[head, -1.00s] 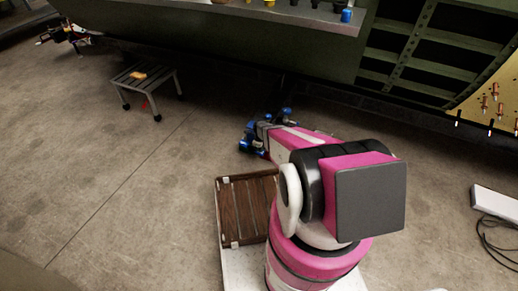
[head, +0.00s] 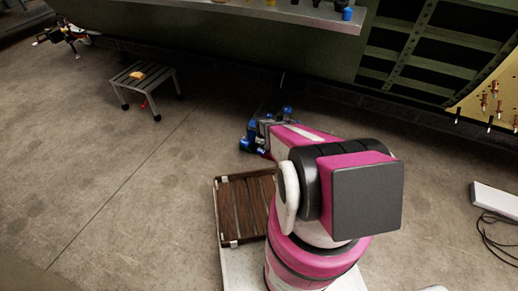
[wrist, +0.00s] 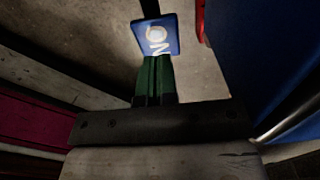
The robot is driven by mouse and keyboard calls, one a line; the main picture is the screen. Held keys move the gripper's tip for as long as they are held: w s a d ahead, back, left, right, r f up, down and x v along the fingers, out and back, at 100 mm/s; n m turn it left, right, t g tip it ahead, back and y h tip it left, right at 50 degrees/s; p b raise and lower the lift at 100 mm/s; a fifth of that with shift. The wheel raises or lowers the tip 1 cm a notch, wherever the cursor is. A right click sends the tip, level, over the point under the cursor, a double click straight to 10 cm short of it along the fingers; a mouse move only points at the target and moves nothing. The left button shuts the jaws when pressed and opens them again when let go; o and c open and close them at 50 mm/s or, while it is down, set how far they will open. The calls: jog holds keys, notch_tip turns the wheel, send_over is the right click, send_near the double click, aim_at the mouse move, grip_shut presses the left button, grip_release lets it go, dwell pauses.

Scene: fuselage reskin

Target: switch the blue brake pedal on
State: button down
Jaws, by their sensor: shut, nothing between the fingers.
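The blue brake pedal (wrist: 153,36) shows in the wrist view at top centre, a small blue plate with white "ON" lettering turned sideways. My gripper (wrist: 154,60) is shut and empty, its green fingers together. The fingertips reach the pedal's near edge in the picture; I cannot tell whether they touch it. In the head view, blue parts (head: 252,138) show low down by the end of my arm. The fingers are hidden there, and I cannot tell which blue part is the pedal.
In the wrist view a large blue surface (wrist: 265,60) stands close on the right, with a red part (wrist: 200,22) beside it.

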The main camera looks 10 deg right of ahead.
notch_tip(320, 180, up, 11)
jog(key=s+d, duration=0.1)
jog(key=d, duration=0.1)
jog(key=shift+s+r, duration=0.15)
jog(key=shift+s, duration=0.05)
dwell(0.4)
